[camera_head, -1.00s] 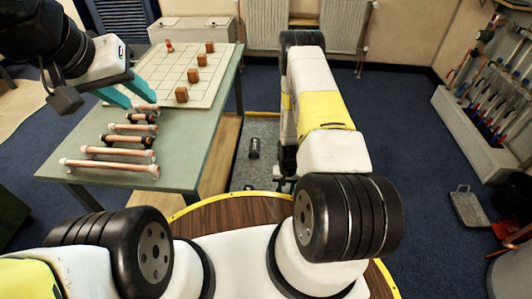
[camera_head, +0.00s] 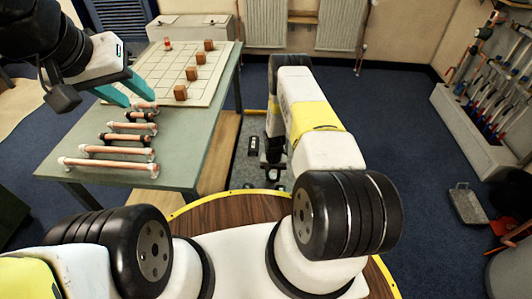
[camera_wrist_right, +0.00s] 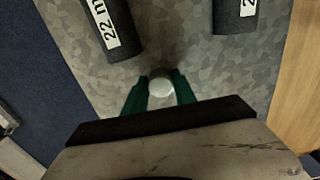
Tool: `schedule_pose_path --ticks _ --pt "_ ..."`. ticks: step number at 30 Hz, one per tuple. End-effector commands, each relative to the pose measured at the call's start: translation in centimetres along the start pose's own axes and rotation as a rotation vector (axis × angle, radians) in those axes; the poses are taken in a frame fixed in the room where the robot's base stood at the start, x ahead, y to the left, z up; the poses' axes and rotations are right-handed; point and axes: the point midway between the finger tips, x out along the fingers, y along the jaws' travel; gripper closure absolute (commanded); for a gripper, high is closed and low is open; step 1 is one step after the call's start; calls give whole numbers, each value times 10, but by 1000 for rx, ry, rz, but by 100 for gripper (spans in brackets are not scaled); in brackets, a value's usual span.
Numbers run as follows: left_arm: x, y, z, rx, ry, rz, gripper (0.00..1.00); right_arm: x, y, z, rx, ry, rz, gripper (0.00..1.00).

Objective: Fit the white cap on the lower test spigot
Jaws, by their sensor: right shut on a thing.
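In the right wrist view, my right gripper (camera_wrist_right: 159,90) is shut on a small round white cap (camera_wrist_right: 160,87), held between its two green fingertips. The cap's face points at the camera and the grey speckled floor shows beyond it. In the head view my right arm reaches forward and down, and I cannot make out its fingers or the cap. I cannot pick out the lower test spigot in either view.
Two black cylinders with white size labels, left (camera_wrist_right: 106,25) and right (camera_wrist_right: 236,14), lie beyond the right gripper. Copper pipe pieces (camera_head: 105,150) lie on the green table (camera_head: 190,140). A gridded board (camera_head: 215,85) holds several brown blocks. Blue floor (camera_head: 420,150) on the right is open.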

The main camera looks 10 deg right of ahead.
Motion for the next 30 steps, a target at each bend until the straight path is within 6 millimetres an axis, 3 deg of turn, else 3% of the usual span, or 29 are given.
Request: schedule_pose_path --ticks 6,7,9,10,22,30 --pt "0 0 0 0 0 0 64 3 0 0 0 0 0 100" --pt "0 0 0 0 0 0 64 2 0 0 0 0 0 62" --pt "0 0 0 0 0 0 64 2 0 0 0 0 0 48" --pt "0 0 0 0 0 0 64 2 0 0 0 0 0 46" --pt "0 0 0 0 0 0 64 -5 0 0 0 1 0 46" --pt "0 0 0 0 0 0 64 -58 -1 -1 -1 3 -1 46"
